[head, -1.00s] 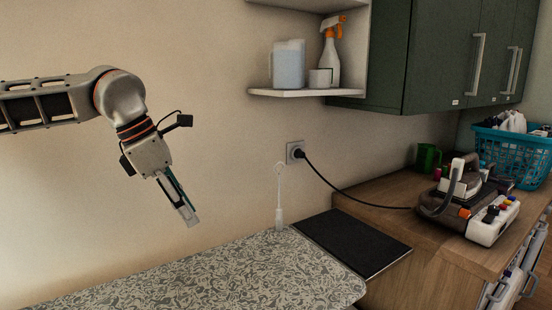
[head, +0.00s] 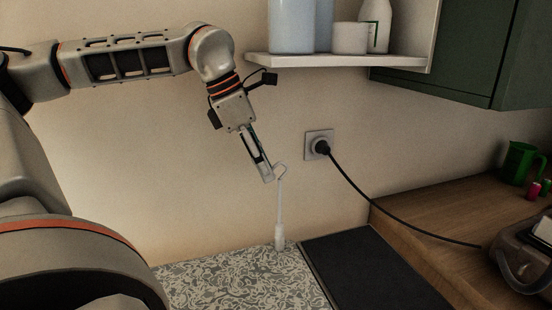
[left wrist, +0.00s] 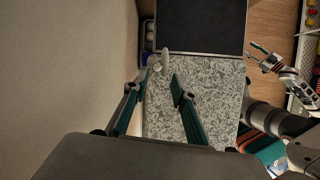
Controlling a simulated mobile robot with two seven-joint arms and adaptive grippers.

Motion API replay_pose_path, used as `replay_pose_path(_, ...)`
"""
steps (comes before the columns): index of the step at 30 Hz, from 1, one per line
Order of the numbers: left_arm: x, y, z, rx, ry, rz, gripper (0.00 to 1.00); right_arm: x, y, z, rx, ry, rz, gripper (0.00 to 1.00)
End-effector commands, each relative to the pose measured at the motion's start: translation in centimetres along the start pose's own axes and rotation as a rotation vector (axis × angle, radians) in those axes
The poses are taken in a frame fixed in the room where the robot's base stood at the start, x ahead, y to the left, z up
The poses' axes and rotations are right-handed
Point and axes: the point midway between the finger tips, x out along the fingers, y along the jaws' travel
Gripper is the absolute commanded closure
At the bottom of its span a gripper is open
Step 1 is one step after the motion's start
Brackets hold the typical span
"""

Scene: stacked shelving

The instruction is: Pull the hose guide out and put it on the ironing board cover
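The hose guide (head: 280,212) is a thin pale rod with a loop at its top and a thicker white base. It stands upright at the back edge of the patterned ironing board cover (head: 240,282), near the black panel. My left gripper (head: 268,179) is pointed downward, close beside the guide's loop in the head view. In the left wrist view, its two fingers (left wrist: 159,78) are apart with nothing between them, and the guide (left wrist: 164,58) shows just beyond the tips. My right gripper (left wrist: 256,52) shows small at the right of the left wrist view, its fingers apparently apart.
The black panel (head: 370,268) adjoins the cover. A socket with a plug (head: 320,146) is on the wall, its cord running to an appliance (head: 528,252) on the wooden counter (head: 425,205). A shelf (head: 345,63) with bottles hangs above. The wall is close behind the guide.

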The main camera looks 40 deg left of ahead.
Motion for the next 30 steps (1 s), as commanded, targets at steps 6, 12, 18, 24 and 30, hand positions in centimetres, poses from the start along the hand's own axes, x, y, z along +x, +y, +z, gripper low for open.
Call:
replay_pose_path(6, 2.9, -0.1, -0.2, 0.000, 0.005, -0.005, 0.74, 0.2, 0.0, 0.3, -0.003, -0.001, 0.001, 0.60)
replay_pose_path(12, 5.8, 0.0, -0.2, 0.000, 0.005, -0.004, 0.74, 0.4, 0.1, 0.5, -0.006, -0.001, 0.003, 0.60)
replay_pose_path(18, 7.3, -0.1, -0.1, 0.000, 0.003, -0.003, 0.74, 0.5, 0.1, 0.6, -0.009, -0.001, 0.004, 0.60)
replay_pose_path(24, 7.6, 0.0, -0.1, -0.001, 0.001, -0.001, 0.74, 0.4, 0.1, 0.5, -0.009, -0.001, 0.005, 0.60)
replay_pose_path(30, 7.6, 0.0, -0.1, -0.001, 0.001, -0.001, 0.89, 0.4, 0.1, 0.5, -0.009, -0.001, 0.005, 0.60)
